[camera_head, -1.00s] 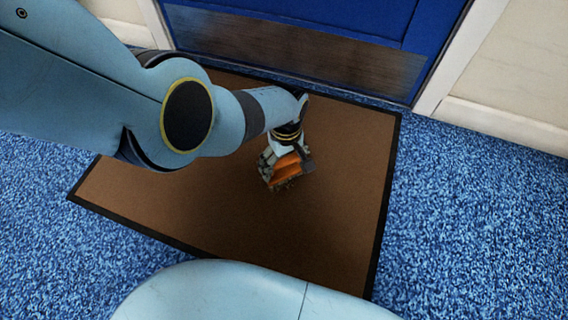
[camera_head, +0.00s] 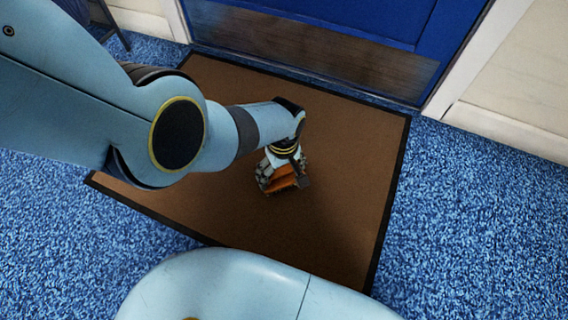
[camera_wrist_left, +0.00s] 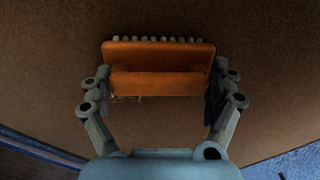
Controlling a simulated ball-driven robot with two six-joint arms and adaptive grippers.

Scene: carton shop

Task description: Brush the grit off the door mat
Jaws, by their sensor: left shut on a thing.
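The brown door mat (camera_head: 225,110) with a black border lies on the blue carpet in front of the blue door. My left gripper (camera_head: 283,178) is over the middle of the mat, shut on an orange brush (camera_head: 284,184). In the left wrist view the brush (camera_wrist_left: 160,55) spans between the two fingers of the gripper (camera_wrist_left: 160,88), with a row of pale bristle tips along its far edge. A few pale specks of grit (camera_wrist_left: 128,99) show on the mat beside the brush. I cannot tell whether the bristles touch the mat. My right gripper is not in view.
The blue door (camera_head: 390,25) with a wooden kick plate (camera_head: 310,47) stands at the mat's far edge, between white frame posts. Cream wall panels (camera_head: 520,75) flank it. Blue carpet (camera_head: 470,220) lies open to the right. A dark leg of some furniture (camera_head: 112,27) shows at top left.

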